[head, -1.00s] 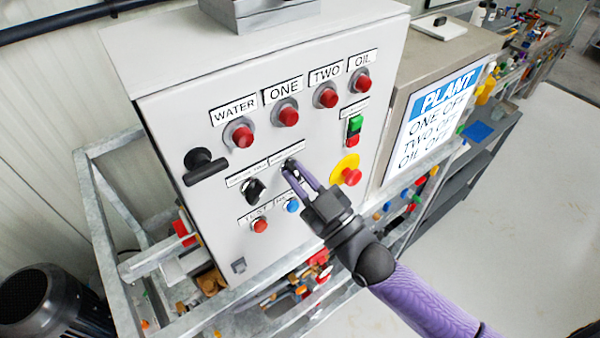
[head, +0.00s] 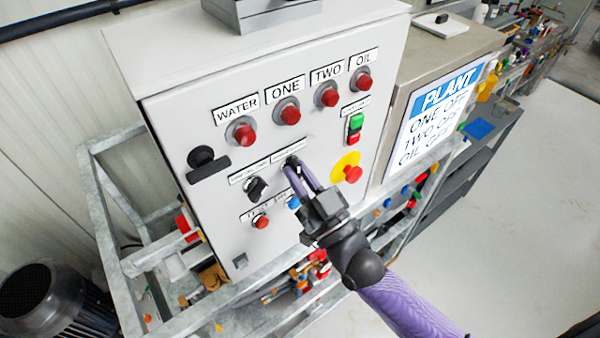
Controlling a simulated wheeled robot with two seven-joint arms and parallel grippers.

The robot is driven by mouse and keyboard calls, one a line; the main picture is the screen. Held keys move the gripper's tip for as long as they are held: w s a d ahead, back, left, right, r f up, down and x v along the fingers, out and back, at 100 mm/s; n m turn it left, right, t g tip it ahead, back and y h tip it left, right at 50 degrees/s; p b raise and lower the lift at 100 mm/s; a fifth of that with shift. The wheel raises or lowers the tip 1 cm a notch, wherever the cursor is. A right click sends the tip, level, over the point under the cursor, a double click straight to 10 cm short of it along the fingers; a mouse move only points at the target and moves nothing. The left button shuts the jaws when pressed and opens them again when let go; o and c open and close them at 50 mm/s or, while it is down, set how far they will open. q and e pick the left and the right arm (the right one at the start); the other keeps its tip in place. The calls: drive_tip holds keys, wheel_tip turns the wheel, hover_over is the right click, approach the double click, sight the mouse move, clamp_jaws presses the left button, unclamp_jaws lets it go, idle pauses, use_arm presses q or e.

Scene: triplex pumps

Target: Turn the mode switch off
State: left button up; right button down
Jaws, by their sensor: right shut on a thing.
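The grey control cabinet (head: 190,105) fills the middle of the head view. Two black rotary switches sit side by side on its door. The left one (head: 257,188) is uncovered. The right one (head: 291,162) is mostly hidden behind my right gripper's purple fingers. Their labels are too small to read, so I cannot tell which is the mode switch. My right gripper (head: 296,168) is shut on the right-hand rotary switch. My left gripper is not in view.
Red lamps labelled WATER (head: 243,133), ONE, TWO and OIL line the top of the door. A red emergency button on a yellow plate (head: 346,166) is right of my gripper. A blue button (head: 294,202) is close below the fingers.

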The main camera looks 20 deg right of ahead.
drive_tip(key=c, duration=0.7)
unclamp_jaws()
drive_tip(key=shift+o, duration=0.2)
drive_tip(key=b+v, duration=0.3)
drive_tip(key=v, duration=0.7)
drive_tip(key=s+d+f+g+h+b, duration=0.1)
drive_tip(key=f+g+h+b, duration=0.3)
drive_tip(key=f, duration=1)
drive_tip(key=s+d+f+g+b, duration=0.25)
drive_tip(key=f+b, duration=0.35)
drive_tip(key=f, duration=0.8)
drive_tip(key=d+f+g+h+b, duration=0.1)
drive_tip(key=f+g+h+b, duration=0.35)
drive_tip(key=f, duration=1.05)
drive_tip(key=s+f+m+g+b, duration=0.1)
drive_tip(key=s+f+g+b, duration=0.8)
drive_tip(key=s+f, duration=1.3)
wheel_tip(320, 180, down, 3)
drive_tip(key=b, duration=0.3)
drive_tip(key=shift+g+b, duration=0.3)
drive_tip(key=shift+b, duration=0.05)
